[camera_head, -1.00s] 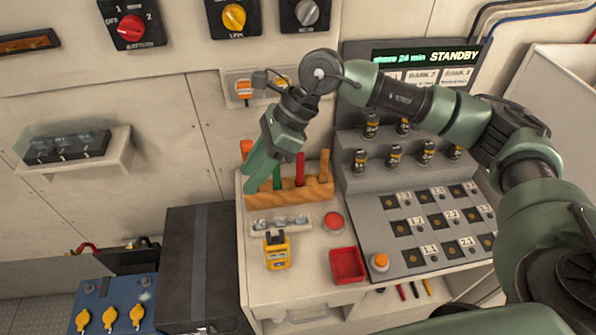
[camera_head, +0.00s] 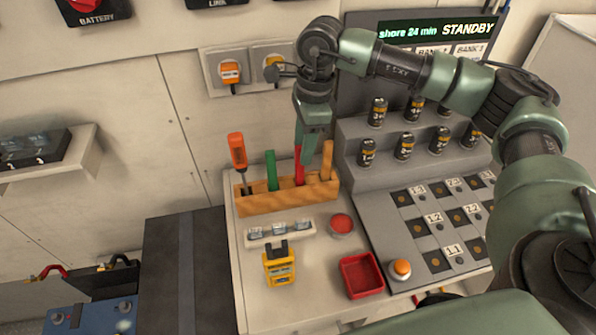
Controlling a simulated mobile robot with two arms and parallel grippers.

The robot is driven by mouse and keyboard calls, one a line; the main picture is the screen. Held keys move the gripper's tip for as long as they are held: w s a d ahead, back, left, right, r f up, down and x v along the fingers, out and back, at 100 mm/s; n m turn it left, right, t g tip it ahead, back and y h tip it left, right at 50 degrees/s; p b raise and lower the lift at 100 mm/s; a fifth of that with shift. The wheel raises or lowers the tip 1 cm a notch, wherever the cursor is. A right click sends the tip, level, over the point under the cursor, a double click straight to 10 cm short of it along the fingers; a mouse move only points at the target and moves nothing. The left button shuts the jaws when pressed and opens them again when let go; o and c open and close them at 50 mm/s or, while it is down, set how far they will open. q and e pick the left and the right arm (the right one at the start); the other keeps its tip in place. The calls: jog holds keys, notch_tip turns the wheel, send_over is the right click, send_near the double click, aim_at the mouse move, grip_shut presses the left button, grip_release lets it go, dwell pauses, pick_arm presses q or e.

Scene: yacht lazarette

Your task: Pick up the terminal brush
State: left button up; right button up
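A wooden tool block (camera_head: 262,201) on the white worktop holds upright tools: an orange-handled one (camera_head: 238,152), a green one (camera_head: 271,171), a red one (camera_head: 299,172) and a plain wood-coloured one (camera_head: 327,158). The brush end of the terminal brush is hidden in the block, so I cannot tell for sure which handle is its own. My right gripper (camera_head: 306,158) points down at the red handle and overlaps its upper part. I cannot tell whether the fingers are around it or only in front, nor how wide they are. My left gripper is out of view.
In front of the block are a small terminal strip (camera_head: 281,232), a yellow meter (camera_head: 279,264), a red button (camera_head: 342,224) and a red tray (camera_head: 362,277). Batteries (camera_head: 404,147) stand on grey steps to the right. The wall with orange plugs (camera_head: 230,72) is close behind.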

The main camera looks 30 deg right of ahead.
aim_at(298, 163)
jog(key=shift+a+f, duration=0.1)
jog(key=shift+f, duration=0.3)
jog(key=f+p, duration=0.1)
jog(key=f, duration=0.1)
jog(key=a+f+p, duration=0.1)
jog(key=f, duration=0.1)
jog(key=shift+w+f, duration=0.2)
jog(key=shift+f, duration=0.2)
grip_shut()
